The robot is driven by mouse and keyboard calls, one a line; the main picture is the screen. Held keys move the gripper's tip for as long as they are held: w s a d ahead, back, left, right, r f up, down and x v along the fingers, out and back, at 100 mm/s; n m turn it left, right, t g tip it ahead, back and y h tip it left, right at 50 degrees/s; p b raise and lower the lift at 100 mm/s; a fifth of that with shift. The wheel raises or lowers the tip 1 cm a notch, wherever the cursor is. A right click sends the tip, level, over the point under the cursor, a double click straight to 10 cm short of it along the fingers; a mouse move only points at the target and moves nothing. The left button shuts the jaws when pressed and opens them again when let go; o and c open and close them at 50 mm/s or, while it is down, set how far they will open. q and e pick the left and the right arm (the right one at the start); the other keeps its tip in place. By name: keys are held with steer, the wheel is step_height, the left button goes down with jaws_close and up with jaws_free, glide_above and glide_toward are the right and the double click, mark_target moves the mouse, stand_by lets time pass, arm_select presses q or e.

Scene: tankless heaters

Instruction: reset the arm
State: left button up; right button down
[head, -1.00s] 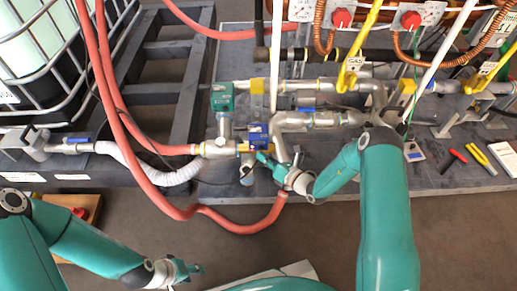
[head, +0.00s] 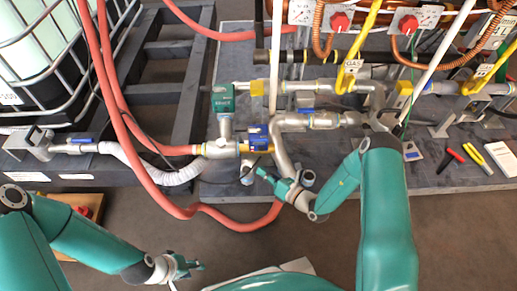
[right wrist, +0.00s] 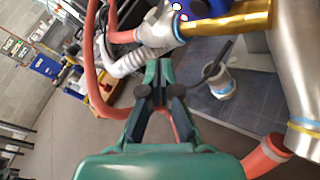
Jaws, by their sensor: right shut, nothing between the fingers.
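My right gripper (head: 268,180) is just in front of the pipework, near the front edge of the dark platform. In the right wrist view its fingers (right wrist: 158,74) are together with nothing between them. My left gripper (head: 190,266) is low over the bare floor at the lower left, clear of the pipes. It is small and seen side-on, so I cannot tell if its jaws are open.
A red hose (head: 240,224) loops below and beside my right gripper. Pliers (head: 478,157) lie on the platform (head: 440,182) at right. The floor (head: 130,225) between my arms is open.

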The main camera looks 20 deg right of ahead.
stand_by(0.4)
steer(key=s+a+n+g+y, duration=0.3)
steer(key=s+a+n+g, duration=0.35)
steer(key=s, duration=0.25)
steer(key=s+a+n+g+y, duration=0.2)
steer(key=s+a+n+g, duration=0.45)
steer(key=s, duration=0.35)
steer(key=s+d+f+n+g+h, duration=0.45)
steer(key=s+d+n+h, duration=0.25)
steer(key=s+n, duration=0.5)
steer(key=w+r+n+t+h, duration=0.2)
steer(key=w+r+n+t, duration=0.15)
steer(key=w+n, duration=0.6)
step_height(320, 180, up, 33)
steer(key=s+d+n+p, duration=0.1)
steer(key=p, duration=3.3)
steer(key=shift+s+f, duration=0.2)
steer(key=shift+s, duration=0.2)
